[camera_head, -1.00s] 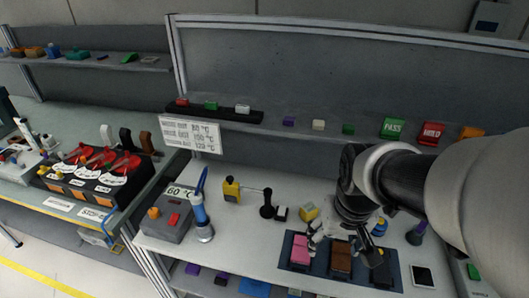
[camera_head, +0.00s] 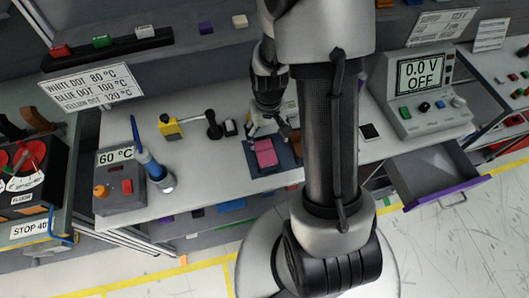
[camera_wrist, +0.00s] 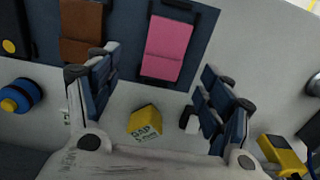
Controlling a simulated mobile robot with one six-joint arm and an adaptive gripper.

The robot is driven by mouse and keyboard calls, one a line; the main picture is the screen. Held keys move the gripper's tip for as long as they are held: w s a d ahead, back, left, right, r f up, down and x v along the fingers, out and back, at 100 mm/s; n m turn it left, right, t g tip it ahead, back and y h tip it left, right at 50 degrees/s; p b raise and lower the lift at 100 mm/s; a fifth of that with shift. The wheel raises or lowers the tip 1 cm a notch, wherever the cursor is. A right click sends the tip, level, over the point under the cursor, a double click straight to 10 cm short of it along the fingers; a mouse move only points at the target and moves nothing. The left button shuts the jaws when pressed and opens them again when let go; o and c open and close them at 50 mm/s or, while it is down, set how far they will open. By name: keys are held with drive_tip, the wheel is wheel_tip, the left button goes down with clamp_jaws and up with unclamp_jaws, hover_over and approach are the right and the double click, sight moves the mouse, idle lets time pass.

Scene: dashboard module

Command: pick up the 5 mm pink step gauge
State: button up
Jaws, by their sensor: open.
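The pink step gauge (camera_head: 265,153) lies in the dark blue tray (camera_head: 254,168) on the workbench. In the wrist view the pink gauge (camera_wrist: 168,48) shows at the top centre, in its tray slot. My gripper (camera_wrist: 160,105) is open and empty, its two blue-padded fingers apart on either side of the view's middle. The pink gauge lies ahead of the fingertips, between their lines, and nothing touches it. In the head view my gripper (camera_head: 268,122) is just behind the pink gauge, partly hidden by my arm.
A brown gauge (camera_wrist: 82,32) lies beside the pink one in the tray. A yellow block (camera_wrist: 145,122) sits between the fingers. A blue round item (camera_wrist: 16,96) and a yellow tool (camera_wrist: 283,155) flank the view. An open drawer (camera_head: 436,172) stands at the right.

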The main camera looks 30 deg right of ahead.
sight(265, 152)
drive_tip(key=f, duration=0.2)
drive_tip(key=f+b, duration=0.1)
drive_tip(key=f, duration=0.2)
drive_tip(key=f+b, duration=0.1)
drive_tip(key=f, duration=0.1)
drive_tip(key=shift+w+a+f, duration=0.15)
drive_tip(key=shift+a+f, duration=0.2)
drive_tip(key=shift+f, duration=0.05)
drive_tip(key=shift+c, duration=0.5)
drive_tip(key=c, duration=1.1)
